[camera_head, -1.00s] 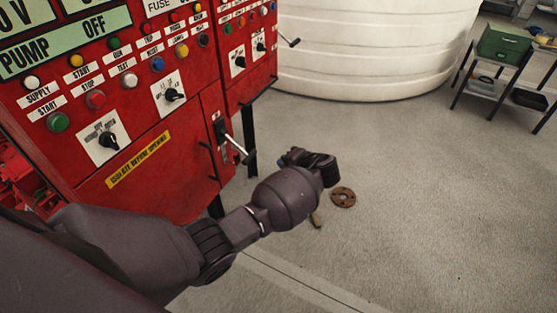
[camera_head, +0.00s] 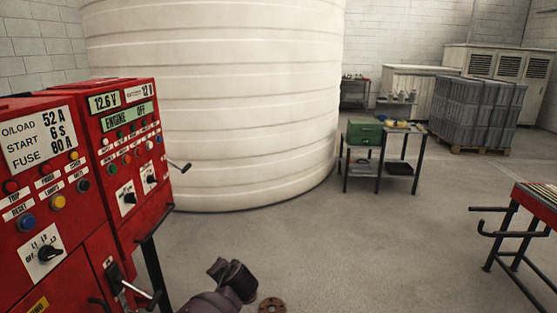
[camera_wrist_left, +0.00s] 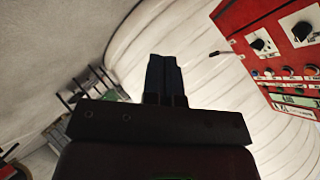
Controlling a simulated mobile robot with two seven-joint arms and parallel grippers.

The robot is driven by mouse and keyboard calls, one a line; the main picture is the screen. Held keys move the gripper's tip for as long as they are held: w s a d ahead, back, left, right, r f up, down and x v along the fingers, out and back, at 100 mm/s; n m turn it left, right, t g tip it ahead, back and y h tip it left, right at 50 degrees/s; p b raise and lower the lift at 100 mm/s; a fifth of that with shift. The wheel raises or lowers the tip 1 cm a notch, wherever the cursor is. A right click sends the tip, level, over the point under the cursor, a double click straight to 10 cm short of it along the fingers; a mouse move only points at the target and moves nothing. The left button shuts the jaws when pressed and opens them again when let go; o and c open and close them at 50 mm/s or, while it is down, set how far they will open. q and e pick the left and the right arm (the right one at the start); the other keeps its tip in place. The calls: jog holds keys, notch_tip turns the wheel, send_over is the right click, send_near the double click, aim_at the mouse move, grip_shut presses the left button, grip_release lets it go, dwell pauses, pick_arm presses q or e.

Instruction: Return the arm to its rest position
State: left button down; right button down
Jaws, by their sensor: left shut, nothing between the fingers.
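My left arm comes in at the bottom of the head view, and only its dark end with the left gripper (camera_head: 234,277) shows there, right of the red control panels (camera_head: 120,190). In the left wrist view the two dark fingers of the left gripper (camera_wrist_left: 165,62) lie side by side, shut with nothing between them. The gripper is apart from the panel, which shows at the upper right of the wrist view (camera_wrist_left: 275,60). My right gripper is in neither view.
A large white ribbed tank (camera_head: 215,110) stands behind the panels. A small table (camera_head: 400,158) with a green box (camera_head: 364,132) stands right of it. A red-framed bench (camera_head: 530,205) is at the right edge. The middle floor is open.

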pick_arm(q)
jog(key=s+a+n+t+h, duration=0.15)
jog(key=s+t+h, duration=0.5)
jog(key=s, duration=0.75)
jog(key=s+a+f+n+g, duration=0.1)
jog(key=s+a+f, duration=0.2)
jog(key=s, duration=0.5)
jog(key=s+a+f+n+g, duration=0.1)
jog(key=s+a+f+g, duration=0.1)
jog(key=s, duration=0.6)
jog(key=s+a+f+n+g, duration=0.1)
jog(key=s+a+f, duration=0.3)
jog(key=s, duration=0.4)
jog(key=shift+s+a+f+y, duration=0.15)
jog(key=shift+f+y, duration=0.2)
jog(key=shift+f, duration=0.15)
jog(key=shift+g, duration=0.25)
